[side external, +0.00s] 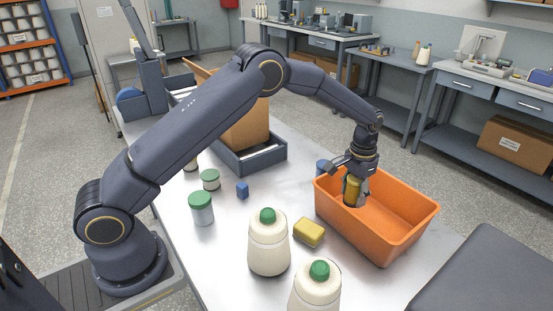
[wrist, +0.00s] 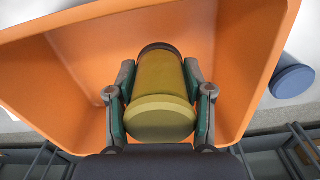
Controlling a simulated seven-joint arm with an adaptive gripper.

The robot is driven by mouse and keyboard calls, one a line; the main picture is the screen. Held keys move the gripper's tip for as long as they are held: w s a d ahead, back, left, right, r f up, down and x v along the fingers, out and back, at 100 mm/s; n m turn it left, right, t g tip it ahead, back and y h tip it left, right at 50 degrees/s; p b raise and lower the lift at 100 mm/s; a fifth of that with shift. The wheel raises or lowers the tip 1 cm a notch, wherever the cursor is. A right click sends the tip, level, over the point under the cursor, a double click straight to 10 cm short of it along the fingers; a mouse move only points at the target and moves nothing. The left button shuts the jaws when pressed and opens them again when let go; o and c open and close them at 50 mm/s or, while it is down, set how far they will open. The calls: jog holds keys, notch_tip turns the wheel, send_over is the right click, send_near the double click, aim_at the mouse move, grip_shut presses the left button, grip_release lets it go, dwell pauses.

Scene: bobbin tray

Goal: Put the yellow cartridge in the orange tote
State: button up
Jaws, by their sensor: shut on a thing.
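The yellow cartridge (side external: 352,190) is a short olive-yellow cylinder with a dark band at one end. My gripper (side external: 355,186) is shut on it, with one finger on each side, as the wrist view shows the cartridge (wrist: 160,95) between the fingers (wrist: 160,108). The orange tote (side external: 405,237) stands at the right of the table. My gripper and the cartridge are over the left part of its opening, and the tote's orange inside (wrist: 80,50) surrounds them in the wrist view. I cannot tell whether the cartridge touches the floor of the tote.
A blue cylinder (wrist: 292,78) stands just outside the tote. A grey tray (side external: 255,160) holds a cardboard box.

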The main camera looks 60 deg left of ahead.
aim_at(351, 207)
jog(key=shift+f, duration=2.8)
jog(key=shift+f, duration=0.1)
jog(key=o, duration=1.3)
jog(key=shift+c, duration=0.2)
